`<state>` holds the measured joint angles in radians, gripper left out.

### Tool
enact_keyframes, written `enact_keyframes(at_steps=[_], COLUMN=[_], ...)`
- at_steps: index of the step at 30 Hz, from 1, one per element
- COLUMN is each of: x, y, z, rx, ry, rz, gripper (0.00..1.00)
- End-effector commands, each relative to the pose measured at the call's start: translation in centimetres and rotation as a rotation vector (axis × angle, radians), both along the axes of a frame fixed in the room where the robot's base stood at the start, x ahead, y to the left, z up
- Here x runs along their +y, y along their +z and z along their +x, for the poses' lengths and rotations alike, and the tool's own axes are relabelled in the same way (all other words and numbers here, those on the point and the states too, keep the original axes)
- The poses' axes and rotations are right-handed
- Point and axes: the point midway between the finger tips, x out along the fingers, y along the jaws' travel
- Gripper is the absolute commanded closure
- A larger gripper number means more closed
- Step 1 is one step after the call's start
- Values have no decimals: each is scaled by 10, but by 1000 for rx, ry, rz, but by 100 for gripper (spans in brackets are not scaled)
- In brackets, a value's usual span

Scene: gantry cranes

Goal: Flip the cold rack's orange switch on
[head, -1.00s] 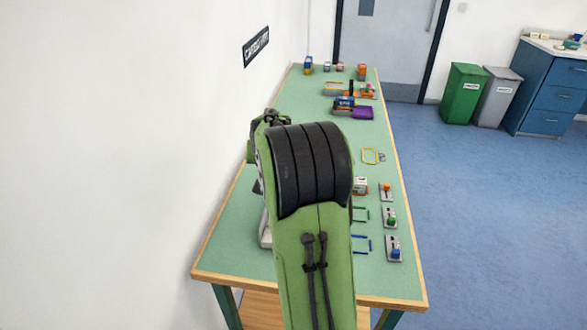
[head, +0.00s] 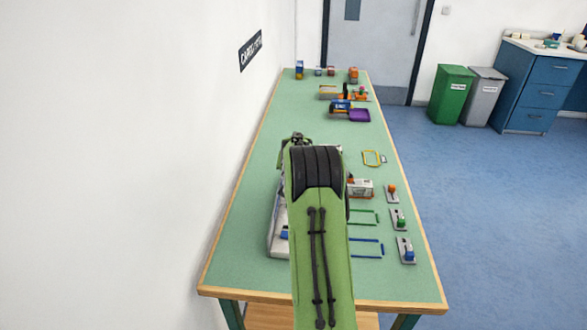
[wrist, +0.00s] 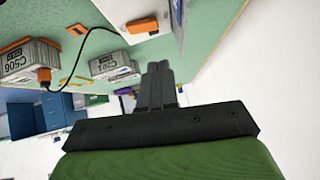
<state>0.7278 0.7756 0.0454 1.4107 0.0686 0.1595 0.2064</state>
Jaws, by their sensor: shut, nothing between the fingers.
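In the wrist view my gripper (wrist: 160,72) is shut and empty, its dark fingers close together, with green table surface beyond them. A white housing (wrist: 170,35) stands close by at the top of that view, with an orange block (wrist: 141,26) on it. This may be the cold rack and its switch, but I cannot tell for sure, nor which way the switch is set. In the head view a white unit (head: 277,238) with a blue part stands on the table, partly hidden behind my green arm. My fingers are not clear there.
Two grey containers, (wrist: 32,60) and (wrist: 112,65), with orange parts lie near a black cable (wrist: 97,32). On the table (head: 240,220), small bases with orange (head: 392,192), green (head: 400,220) and blue (head: 406,251) knobs line the right edge. A white wall bounds the left.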

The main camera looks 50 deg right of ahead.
Motion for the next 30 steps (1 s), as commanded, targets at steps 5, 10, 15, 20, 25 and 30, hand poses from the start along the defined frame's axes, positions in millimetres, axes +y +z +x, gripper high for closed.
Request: enact_keyframes(at_steps=[5,10,15,20,25,30], x=[-15,-11,-11,-11,-8,-7], y=[-33,-56,-61,-61,-67,-71], z=[17,19,20,20,24,24], rx=[1,1,0,0,40,76], ry=[0,0,1,1,4,3], rz=[3,2,1,1,-30,-57], gripper=[100,100,100,100,100,100])
